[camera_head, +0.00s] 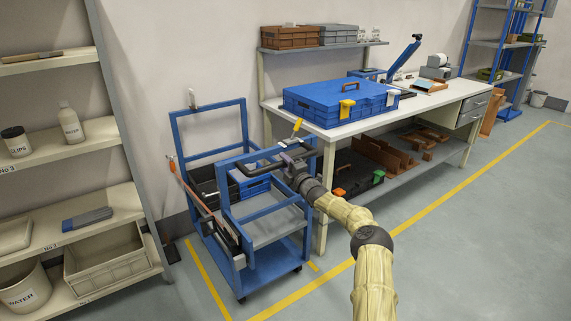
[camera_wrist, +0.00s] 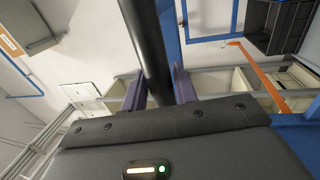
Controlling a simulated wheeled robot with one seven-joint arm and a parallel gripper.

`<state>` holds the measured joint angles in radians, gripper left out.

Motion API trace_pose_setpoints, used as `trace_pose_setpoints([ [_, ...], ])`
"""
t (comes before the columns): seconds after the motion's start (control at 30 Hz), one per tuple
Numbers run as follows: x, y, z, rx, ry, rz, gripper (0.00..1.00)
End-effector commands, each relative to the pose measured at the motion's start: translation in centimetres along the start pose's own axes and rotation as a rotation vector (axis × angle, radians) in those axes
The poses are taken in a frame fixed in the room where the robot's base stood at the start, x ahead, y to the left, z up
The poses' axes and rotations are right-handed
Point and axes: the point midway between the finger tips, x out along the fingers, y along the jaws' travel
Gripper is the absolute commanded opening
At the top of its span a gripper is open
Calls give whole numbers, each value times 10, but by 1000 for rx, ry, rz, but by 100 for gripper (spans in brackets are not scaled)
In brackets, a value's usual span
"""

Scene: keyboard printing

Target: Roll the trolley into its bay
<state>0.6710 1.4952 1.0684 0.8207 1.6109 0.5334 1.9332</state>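The blue trolley (camera_head: 252,286) has a tall frame at its far end, trays and a black bar handle (camera_head: 252,168) at its near upper end. It stands upright on the floor at the left end of the workbench. Yellow floor lines mark the bay (camera_head: 209,281); one runs left of the trolley and a short one shows at its right. My gripper (camera_head: 287,161) is at the handle. In the wrist view, the purple fingers of my gripper (camera_wrist: 160,92) close on both sides of the black handle (camera_wrist: 150,45). The trolley's far wheels are hidden.
The workbench (camera_head: 420,104), with a blue case (camera_head: 330,112) on top, stands close on the right. A cream shelf rack (camera_head: 75,152) stands on the left. The wall is behind the trolley. Open grey floor lies at the front right.

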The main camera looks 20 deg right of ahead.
Motion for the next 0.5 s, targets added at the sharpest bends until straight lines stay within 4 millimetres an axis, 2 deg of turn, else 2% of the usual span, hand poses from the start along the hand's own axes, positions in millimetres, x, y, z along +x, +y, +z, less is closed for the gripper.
trace_pose_setpoints([
  [0.07,1,1,-1,0,2,1,43],
  [0.5,-5,-1,0,2,1,0,43],
])
